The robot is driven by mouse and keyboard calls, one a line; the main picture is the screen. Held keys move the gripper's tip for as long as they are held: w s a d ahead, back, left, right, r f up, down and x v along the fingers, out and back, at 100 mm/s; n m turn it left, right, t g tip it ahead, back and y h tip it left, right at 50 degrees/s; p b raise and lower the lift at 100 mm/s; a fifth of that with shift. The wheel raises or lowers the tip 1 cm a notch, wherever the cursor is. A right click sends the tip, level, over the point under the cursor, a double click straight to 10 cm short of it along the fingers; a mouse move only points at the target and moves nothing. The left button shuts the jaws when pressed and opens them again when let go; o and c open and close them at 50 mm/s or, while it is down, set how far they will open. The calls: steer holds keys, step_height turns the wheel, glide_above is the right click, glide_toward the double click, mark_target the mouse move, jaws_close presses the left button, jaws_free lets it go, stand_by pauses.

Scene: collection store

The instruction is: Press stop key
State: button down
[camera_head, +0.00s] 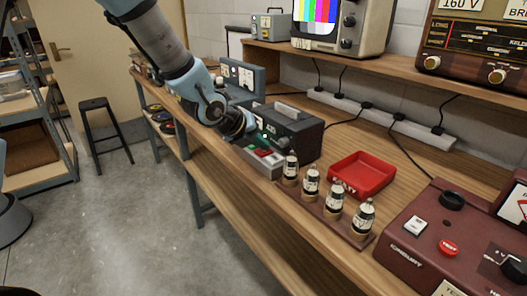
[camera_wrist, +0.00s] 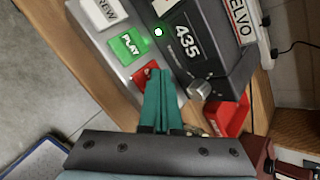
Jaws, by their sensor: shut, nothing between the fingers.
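The recorder is a dark box marked 435 (camera_wrist: 190,42) with a lit green lamp. Its light grey key strip (camera_wrist: 118,60) carries a white key, a green PLAY key (camera_wrist: 130,43) and a red key (camera_wrist: 141,76). The red key's label is mostly covered by my fingers. In the head view the recorder (camera_head: 296,129) stands on the bench, with the red key (camera_head: 273,160) at its front. My gripper (camera_wrist: 160,70) is shut and empty. Its teal fingertips overlap the red key's edge in the wrist view; I cannot tell whether they touch it.
Several labelled tubes (camera_head: 311,182) stand in a row on the bench, right of the key strip. A red tray (camera_head: 362,174) lies behind them, and a maroon tester (camera_head: 436,242) sits at the right. A shelf with a television (camera_head: 343,25) runs above.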

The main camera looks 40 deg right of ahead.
mark_target(261, 153)
steer(key=shift+f, duration=0.15)
stand_by(0.4)
steer(key=shift+r+p, duration=0.45)
steer(key=shift+r, duration=0.4)
step_height(261, 153, up, 5)
steer(key=p, duration=0.4)
steer(key=shift+r, duration=0.1)
stand_by(0.6)
